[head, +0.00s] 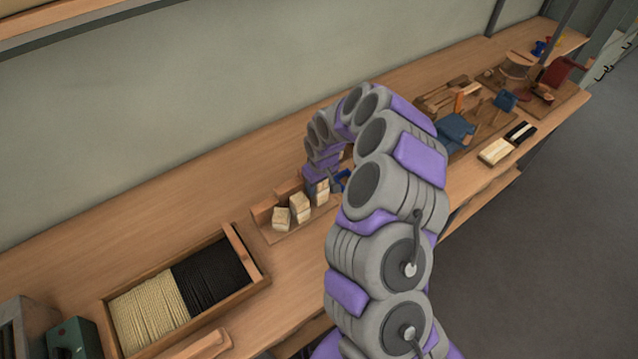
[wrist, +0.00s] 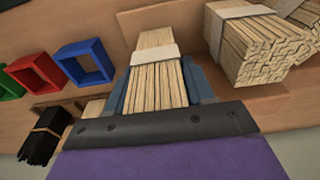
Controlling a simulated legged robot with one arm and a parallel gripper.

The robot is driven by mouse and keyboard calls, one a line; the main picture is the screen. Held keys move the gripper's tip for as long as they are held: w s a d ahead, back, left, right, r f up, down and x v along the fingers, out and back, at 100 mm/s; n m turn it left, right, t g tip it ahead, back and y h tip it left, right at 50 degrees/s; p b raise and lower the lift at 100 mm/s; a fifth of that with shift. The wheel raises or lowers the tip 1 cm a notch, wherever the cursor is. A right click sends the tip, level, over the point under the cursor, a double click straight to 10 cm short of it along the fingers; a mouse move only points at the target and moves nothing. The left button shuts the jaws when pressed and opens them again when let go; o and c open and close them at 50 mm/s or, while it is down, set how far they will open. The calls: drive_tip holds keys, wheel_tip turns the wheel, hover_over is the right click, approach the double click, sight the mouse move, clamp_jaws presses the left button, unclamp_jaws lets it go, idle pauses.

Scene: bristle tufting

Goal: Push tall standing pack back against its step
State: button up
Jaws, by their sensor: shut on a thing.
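A tall pack of pale bristles (wrist: 158,82) with a white band sits between the two blue fingers of my gripper (wrist: 160,88) in the wrist view. My gripper is shut on it. In the head view my gripper (head: 318,182) reaches down over the right part of a small wooden stepped stand (head: 273,232). The pack in the grip shows there only partly, as a pale block (head: 321,193) under my fingers. Whether its back touches the step is hidden.
Shorter pale packs (head: 299,203) (head: 281,218) stand left of my gripper; a banded one (wrist: 255,45) is close at right in the wrist view. Blue (wrist: 85,62) and red (wrist: 37,72) square frames and a black bundle (wrist: 45,137) lie left there. A bristle tray (head: 185,290) stands front left.

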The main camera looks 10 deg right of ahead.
drive_tip(key=o, duration=1.2)
drive_tip(key=shift+w, duration=0.15)
drive_tip(key=shift+r, duration=0.1)
drive_tip(key=shift+r, duration=0.3)
drive_tip(key=r+p, duration=0.1)
drive_tip(key=r, duration=0.4)
drive_tip(key=s+r+p, duration=0.1)
drive_tip(key=r, duration=0.5)
drive_tip(key=s+d+r+p, duration=0.1)
drive_tip(key=r, duration=0.4)
drive_tip(key=shift+r, duration=0.25)
